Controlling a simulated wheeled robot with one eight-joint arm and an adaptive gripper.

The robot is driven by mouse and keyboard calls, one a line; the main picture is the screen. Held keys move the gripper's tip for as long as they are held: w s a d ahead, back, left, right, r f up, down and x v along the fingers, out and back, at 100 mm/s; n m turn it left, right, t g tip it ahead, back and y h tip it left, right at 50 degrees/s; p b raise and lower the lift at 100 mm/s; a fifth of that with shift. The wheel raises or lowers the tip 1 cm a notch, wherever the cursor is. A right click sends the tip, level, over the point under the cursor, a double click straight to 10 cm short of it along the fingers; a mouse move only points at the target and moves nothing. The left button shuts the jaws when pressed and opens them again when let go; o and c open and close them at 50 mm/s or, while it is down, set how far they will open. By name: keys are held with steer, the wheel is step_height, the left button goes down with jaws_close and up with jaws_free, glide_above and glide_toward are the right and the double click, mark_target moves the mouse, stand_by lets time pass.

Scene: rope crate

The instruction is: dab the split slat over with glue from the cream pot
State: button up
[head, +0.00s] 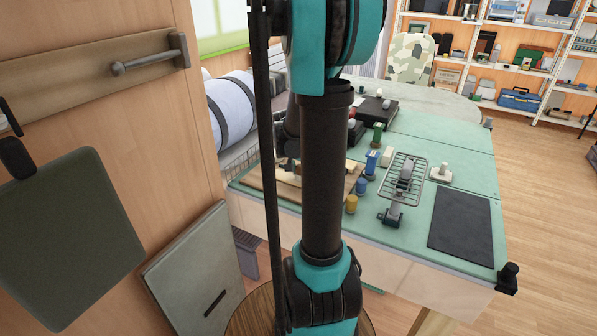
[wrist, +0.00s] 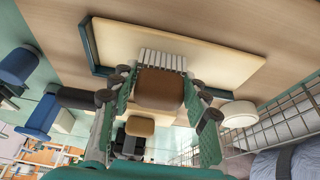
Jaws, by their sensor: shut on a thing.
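My gripper (wrist: 160,92) is shut on a brush-like tool with a brown block (wrist: 160,87) and a row of pale bristles (wrist: 163,60). The bristle end points at a pale slat or panel (wrist: 215,62) with dark teal brackets at its left end. I cannot tell whether the bristles touch it, and I see no clear split. A whitish round pot (wrist: 240,113), perhaps the cream pot, is right of my gripper in the wrist view. In the head view my arm hides the gripper and much of the tan board (head: 262,180).
On the green bench (head: 440,150) stand a blue pot (head: 371,162), yellow pot (head: 351,204), green pot (head: 378,134) and a wire rack (head: 403,175). A dark mat (head: 460,222) lies at the right. Wire mesh (wrist: 285,115) is close on the wrist view's right.

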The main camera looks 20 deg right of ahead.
steer(key=shift+s+d, duration=0.1)
steer(key=shift+s, duration=0.05)
steer(key=shift+s+d+f, duration=0.1)
steer(key=shift+s+d, duration=0.4)
steer(key=shift+s, duration=0.2)
steer(key=shift+s+d, duration=0.5)
steer(key=shift+s, duration=0.15)
steer(key=shift+s+d, duration=0.1)
steer(key=shift+s+d, duration=0.15)
stand_by(0.3)
steer(key=shift+w+a, duration=0.3)
steer(key=shift+w, duration=0.1)
